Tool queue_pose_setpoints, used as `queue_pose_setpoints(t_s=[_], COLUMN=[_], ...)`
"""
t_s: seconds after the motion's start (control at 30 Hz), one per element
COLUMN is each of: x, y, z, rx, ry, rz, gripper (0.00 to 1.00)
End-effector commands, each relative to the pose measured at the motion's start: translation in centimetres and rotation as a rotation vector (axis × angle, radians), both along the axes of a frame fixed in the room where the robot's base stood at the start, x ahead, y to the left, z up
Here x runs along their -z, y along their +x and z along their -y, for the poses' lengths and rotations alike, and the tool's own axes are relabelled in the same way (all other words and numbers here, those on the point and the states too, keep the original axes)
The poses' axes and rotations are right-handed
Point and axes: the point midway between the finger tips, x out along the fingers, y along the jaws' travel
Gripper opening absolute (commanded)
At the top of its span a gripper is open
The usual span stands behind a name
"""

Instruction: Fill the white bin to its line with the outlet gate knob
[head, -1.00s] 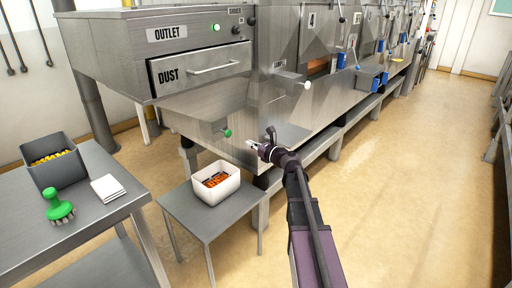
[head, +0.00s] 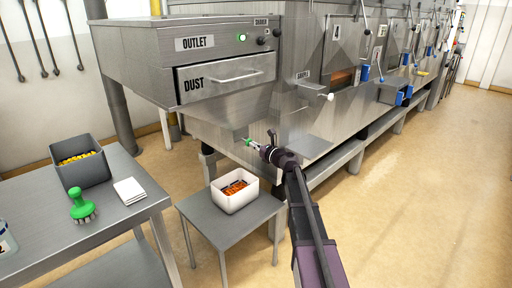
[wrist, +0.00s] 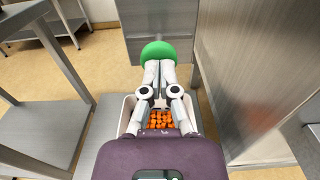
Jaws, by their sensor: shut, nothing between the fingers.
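The green outlet gate knob (head: 247,141) is on the lower front of the steel outlet housing. My gripper (head: 256,146) is shut and empty, with its fingertips right at the knob. In the wrist view the closed fingers (wrist: 160,66) overlap the near edge of the round green knob (wrist: 158,48); I cannot tell whether they touch it. The white bin (head: 234,204) stands on a small grey table below and holds some orange pieces (head: 235,187). It also shows under my gripper in the wrist view (wrist: 127,112). Its fill line is not visible.
A steel table (head: 130,205) at left carries a grey box of yellow pieces (head: 84,172), a green-handled brush (head: 82,205) and white cloths (head: 129,190). The DUST drawer (head: 228,78) is above the knob. A white-tipped SAMPLE handle (head: 318,91) juts out at right. Open floor lies right.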

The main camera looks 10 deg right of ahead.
Motion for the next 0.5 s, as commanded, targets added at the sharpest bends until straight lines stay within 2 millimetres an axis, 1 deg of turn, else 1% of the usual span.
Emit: queue_pose_setpoints(t_s=[0.2,0.27,0.4,0.5], x=[0.0,0.0,0.0,0.0], y=[0.2,0.8,2.7,3.3], z=[-0.1,-0.4,-1.4,-1.8], rx=[-0.001,-0.002,-0.002,-0.001], ry=[0.0,0.0,0.0,0.0], rz=[0.0,0.0,0.0,0.0], gripper=[0.0,0.0,0.0,0.0])
